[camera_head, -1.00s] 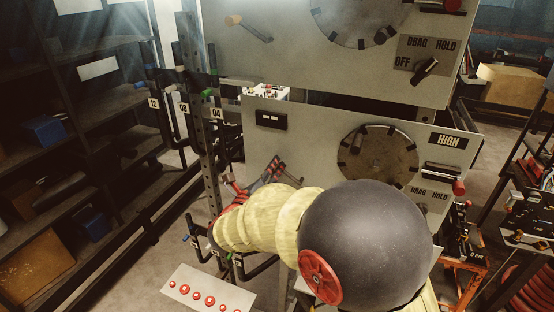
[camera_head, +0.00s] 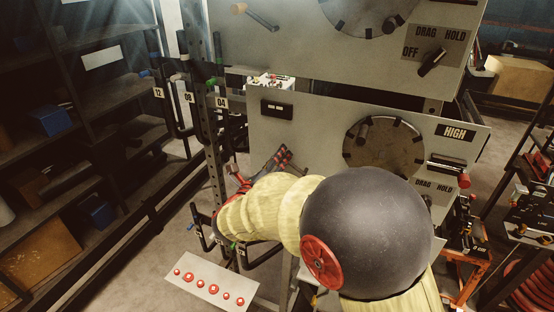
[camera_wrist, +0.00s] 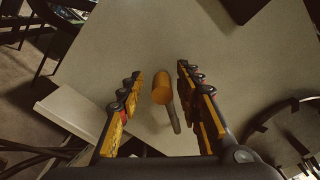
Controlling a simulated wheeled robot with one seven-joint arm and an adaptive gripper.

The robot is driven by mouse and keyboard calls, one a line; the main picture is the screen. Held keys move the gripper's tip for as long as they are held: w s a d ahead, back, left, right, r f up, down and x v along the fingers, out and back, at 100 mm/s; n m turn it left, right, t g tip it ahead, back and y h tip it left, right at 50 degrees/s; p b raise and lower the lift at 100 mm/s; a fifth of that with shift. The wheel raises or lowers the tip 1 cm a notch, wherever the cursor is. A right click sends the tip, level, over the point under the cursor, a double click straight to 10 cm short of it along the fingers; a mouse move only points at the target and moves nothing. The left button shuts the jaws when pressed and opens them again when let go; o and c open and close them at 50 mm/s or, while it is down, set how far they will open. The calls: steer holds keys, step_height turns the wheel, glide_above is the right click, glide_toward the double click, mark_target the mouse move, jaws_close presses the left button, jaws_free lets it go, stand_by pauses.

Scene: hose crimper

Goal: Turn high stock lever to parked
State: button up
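The high stock lever shows in the wrist view as a tan-orange knob (camera_wrist: 162,87) on a short grey shaft (camera_wrist: 174,118), against the grey panel. My gripper (camera_wrist: 160,73) is open, with one finger on each side of the knob. Gaps show on both sides, so neither finger appears to touch it; its depth between the fingers is hard to tell. In the head view, my gripper (camera_head: 277,160) is at the left part of the panel marked HIGH (camera_head: 455,132). The lever is hidden there behind my gripper and arm.
A round notched disc (camera_head: 383,148) with a peg is right of my gripper; it also shows in the wrist view (camera_wrist: 288,135). An upper panel (camera_head: 300,50) carries another tan-handled lever (camera_head: 238,9). Numbered hooks (camera_head: 221,102) and a red-button plate (camera_head: 210,281) lie left and below.

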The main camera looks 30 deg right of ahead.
steer(key=v, duration=1.2)
steer(key=s+d+f+m+g+y+b, duration=0.1)
steer(key=s+f+m+g+y+b, duration=0.55)
steer(key=s+f+m, duration=1.05)
steer(key=s+a+f+m+y+b, duration=0.3)
steer(key=f+m+b, duration=0.3)
steer(key=m+b, duration=0.3)
steer(key=s+a+f+m+t+y+b, duration=0.1)
steer(key=s+a+f+m+y+b, duration=0.2)
steer(key=f+m+b, duration=0.3)
steer(key=shift+s+a+m+y+b, duration=0.2)
steer(key=shift+a+m+y+b, duration=0.55)
steer(key=shift+m+b, duration=1.2)
